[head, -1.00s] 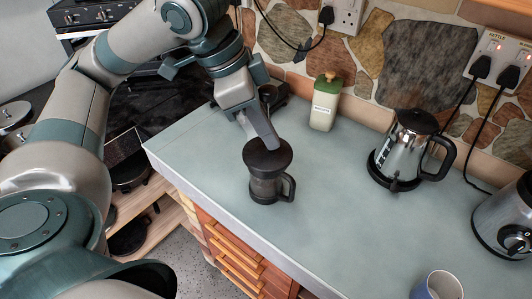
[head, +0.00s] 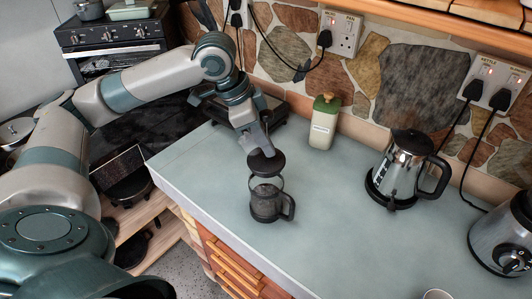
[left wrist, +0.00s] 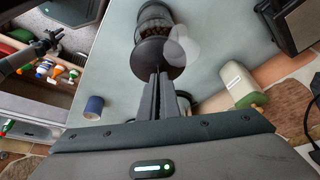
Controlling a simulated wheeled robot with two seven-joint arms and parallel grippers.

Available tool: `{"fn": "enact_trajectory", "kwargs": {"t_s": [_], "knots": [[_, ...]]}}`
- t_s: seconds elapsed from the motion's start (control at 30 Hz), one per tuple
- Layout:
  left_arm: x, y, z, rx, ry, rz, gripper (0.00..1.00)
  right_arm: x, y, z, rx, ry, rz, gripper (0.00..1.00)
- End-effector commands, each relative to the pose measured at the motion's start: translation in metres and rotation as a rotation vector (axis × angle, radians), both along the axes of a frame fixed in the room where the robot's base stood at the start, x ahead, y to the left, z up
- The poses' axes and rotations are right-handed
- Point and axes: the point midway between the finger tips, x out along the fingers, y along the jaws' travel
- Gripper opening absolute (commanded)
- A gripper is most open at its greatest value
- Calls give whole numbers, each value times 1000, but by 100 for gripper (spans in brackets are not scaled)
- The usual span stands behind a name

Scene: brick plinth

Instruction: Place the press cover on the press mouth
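The press cover (head: 266,162) is a dark round disc. My left gripper (head: 261,148) is shut on its top and holds it over the press. The press (head: 269,204) is a dark, see-through pot with a black handle on its right, upright on the counter. A thin ring, seemingly its mouth (head: 266,181), shows just below the cover, with a visible gap between them. In the left wrist view the cover (left wrist: 155,58) sits at the tips of my closed fingers (left wrist: 160,77), and the press (left wrist: 152,20) is partly hidden behind it. My right gripper is not in view.
A green-topped bottle (head: 322,122) stands behind the press. A metal kettle (head: 404,168) and a blender-like appliance (head: 504,235) stand to the right. A cup (head: 437,294) is cut off at the bottom. The counter (head: 335,215) between them is clear.

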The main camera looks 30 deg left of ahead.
Motion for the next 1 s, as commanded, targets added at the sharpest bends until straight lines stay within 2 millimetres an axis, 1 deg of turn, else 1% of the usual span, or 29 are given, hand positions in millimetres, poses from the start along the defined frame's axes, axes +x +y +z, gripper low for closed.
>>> {"fn": "enact_trajectory", "kwargs": {"t_s": [0.37, 0.47, 0.6, 0.7, 0.8, 1.0], "knots": [[0, 0, -3, 0, 0, 0, 0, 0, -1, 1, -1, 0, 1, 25], [0, 0, -10, -1, 3, 1, 0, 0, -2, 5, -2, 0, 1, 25], [-1, 1, -27, 0, 4, 2, 0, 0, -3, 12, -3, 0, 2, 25], [0, 0, -36, 0, 2, 1, 0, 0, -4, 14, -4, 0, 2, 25], [0, 0, -40, -1, -1, 0, 0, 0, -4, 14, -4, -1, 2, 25], [0, 0, -40, 0, -1, 0, 0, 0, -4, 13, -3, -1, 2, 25]]}}
